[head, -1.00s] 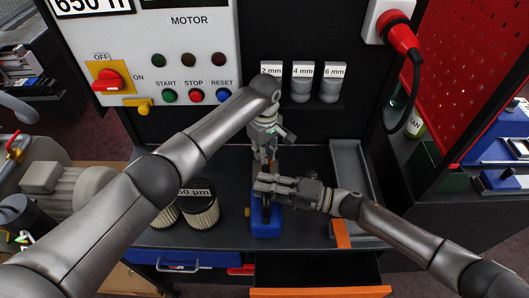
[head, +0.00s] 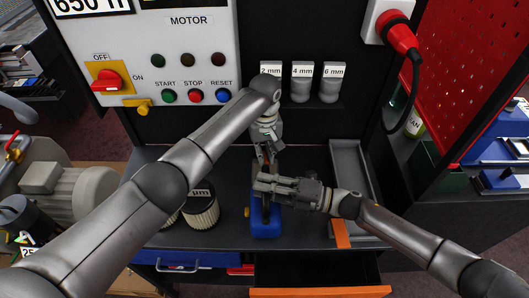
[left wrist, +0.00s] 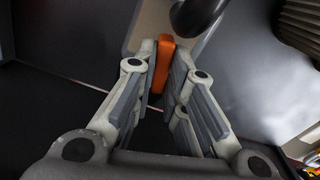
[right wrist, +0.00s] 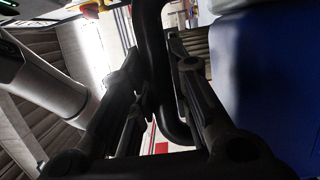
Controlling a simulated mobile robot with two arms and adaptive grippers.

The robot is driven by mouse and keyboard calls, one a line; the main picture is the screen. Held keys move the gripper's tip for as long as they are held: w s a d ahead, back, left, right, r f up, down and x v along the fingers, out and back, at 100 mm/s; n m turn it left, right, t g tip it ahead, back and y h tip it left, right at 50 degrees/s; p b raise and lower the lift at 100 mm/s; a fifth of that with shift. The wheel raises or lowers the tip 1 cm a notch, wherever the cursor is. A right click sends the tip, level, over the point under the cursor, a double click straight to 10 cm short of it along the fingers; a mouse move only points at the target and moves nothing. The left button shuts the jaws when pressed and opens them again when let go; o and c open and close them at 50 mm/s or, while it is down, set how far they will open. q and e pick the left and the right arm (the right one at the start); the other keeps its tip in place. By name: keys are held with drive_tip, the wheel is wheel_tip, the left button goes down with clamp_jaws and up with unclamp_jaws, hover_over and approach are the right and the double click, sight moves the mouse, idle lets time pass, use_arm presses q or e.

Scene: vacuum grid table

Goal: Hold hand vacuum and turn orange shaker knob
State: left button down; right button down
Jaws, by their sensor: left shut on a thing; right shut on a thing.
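The hand vacuum has a blue body (head: 266,224) standing on the dark table, also large at the right of the right wrist view (right wrist: 270,85). My right gripper (head: 264,184) is shut on its curved black handle (right wrist: 152,50), which passes between the fingers. My left gripper (head: 268,158) is just behind the vacuum, pointing down. In the left wrist view, its fingertips (left wrist: 163,72) are shut on the orange shaker knob (left wrist: 163,60), seen as a narrow upright bar. The knob is mostly hidden by the fingers in the head view.
Filter cartridges (head: 202,210) stand left of the vacuum, partly behind my left arm. A grey tray (head: 350,165) lies to the right. Labelled jars (head: 302,83) stand on a shelf behind. An open drawer with an orange edge (head: 320,292) is at the front.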

sight(266, 155)
use_arm(q)
drive_tip(key=shift+d+m, duration=0.1)
drive_tip(key=shift+m, duration=2)
drive_tip(key=c, duration=1.8)
unclamp_jaws()
drive_tip(key=shift+o, duration=0.2)
drive_tip(key=shift+r, duration=0.1)
wheel_tip(266, 155, up, 12)
